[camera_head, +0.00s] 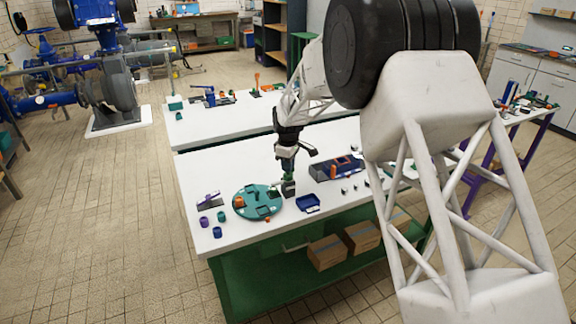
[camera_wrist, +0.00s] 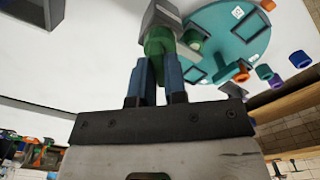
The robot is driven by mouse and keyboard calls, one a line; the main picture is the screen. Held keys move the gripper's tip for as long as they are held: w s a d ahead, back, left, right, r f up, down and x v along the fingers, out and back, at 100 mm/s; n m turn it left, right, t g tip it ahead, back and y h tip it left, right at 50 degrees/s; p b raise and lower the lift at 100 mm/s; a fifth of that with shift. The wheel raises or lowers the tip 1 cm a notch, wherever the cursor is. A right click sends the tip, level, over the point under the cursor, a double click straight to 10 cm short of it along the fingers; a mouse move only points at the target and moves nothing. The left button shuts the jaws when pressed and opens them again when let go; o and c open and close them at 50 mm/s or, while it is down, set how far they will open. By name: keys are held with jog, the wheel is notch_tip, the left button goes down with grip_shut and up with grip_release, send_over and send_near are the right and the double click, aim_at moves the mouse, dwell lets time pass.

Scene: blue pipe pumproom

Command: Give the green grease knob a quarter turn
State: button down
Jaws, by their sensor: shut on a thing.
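The green grease knob (camera_wrist: 157,42) sticks out of a grey block (camera_wrist: 162,15) in the wrist view. My gripper (camera_wrist: 156,66) is shut on the knob, with one dark blue finger on each side of it. In the head view my gripper (camera_head: 288,174) points down over the small grey block (camera_head: 289,189) at the right edge of a round teal plate (camera_head: 249,211). The knob is mostly hidden by the fingers there. I cannot tell how far the knob is turned.
The teal plate also shows in the wrist view (camera_wrist: 228,50). A dark blue tray (camera_head: 308,203) stands just right of the plate, and a dark bin (camera_head: 335,168) lies behind it. The white table (camera_head: 215,168) is clear behind the plate.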

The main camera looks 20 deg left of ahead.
jog(key=m, duration=0.4)
jog(key=shift+m, duration=0.3)
jog(key=shift+d+m, duration=0.1)
jog(key=shift+m, duration=1.7)
jog(key=c, duration=1.2)
grip_release()
jog(key=shift+o, duration=0.2)
jog(key=shift+r, duration=3.9)
